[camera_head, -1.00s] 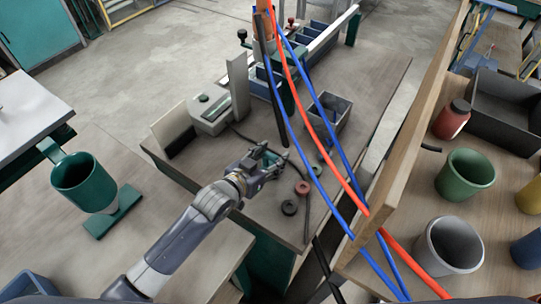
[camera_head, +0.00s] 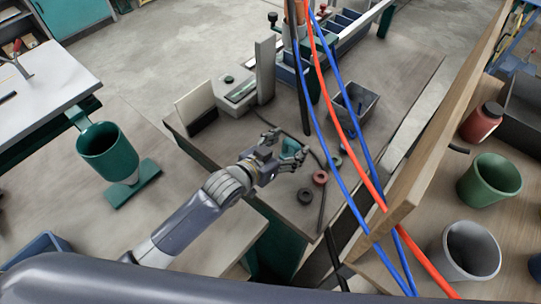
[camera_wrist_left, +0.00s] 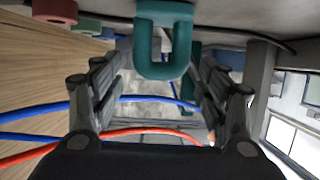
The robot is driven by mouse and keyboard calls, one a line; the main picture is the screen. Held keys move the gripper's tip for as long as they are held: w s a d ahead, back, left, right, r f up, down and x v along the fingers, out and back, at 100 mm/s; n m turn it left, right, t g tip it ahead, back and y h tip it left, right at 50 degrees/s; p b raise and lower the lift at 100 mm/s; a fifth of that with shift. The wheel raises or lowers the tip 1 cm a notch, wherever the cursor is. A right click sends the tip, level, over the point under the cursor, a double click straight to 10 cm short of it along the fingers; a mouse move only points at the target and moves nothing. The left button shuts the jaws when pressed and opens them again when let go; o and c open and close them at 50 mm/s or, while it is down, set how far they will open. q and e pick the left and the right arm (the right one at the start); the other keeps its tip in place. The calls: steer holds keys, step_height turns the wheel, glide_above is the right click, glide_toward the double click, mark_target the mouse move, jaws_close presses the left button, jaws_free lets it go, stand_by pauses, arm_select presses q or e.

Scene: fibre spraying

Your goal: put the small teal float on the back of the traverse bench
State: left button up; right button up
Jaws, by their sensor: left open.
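The small teal float (camera_head: 291,149) is at the front part of the traverse bench (camera_head: 400,85). In the left wrist view it shows as a teal U-shaped piece (camera_wrist_left: 163,68) between and beyond the fingertips. My left gripper (camera_head: 284,153) is open, low over the bench, with its fingers around or just short of the float. The wrist view shows a gap on both sides of it. The fingers partly hide the float in the head view. My right gripper is not in view.
Blue and red hoses (camera_head: 335,110) hang close on the right. A grey box device (camera_head: 240,95) and a grey bin (camera_head: 355,102) stand farther back. Bare bench top lies at the back right.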

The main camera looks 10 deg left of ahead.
arm_select(q)
steer(key=b+v, duration=0.1)
steer(key=v, duration=0.9)
stand_by(0.3)
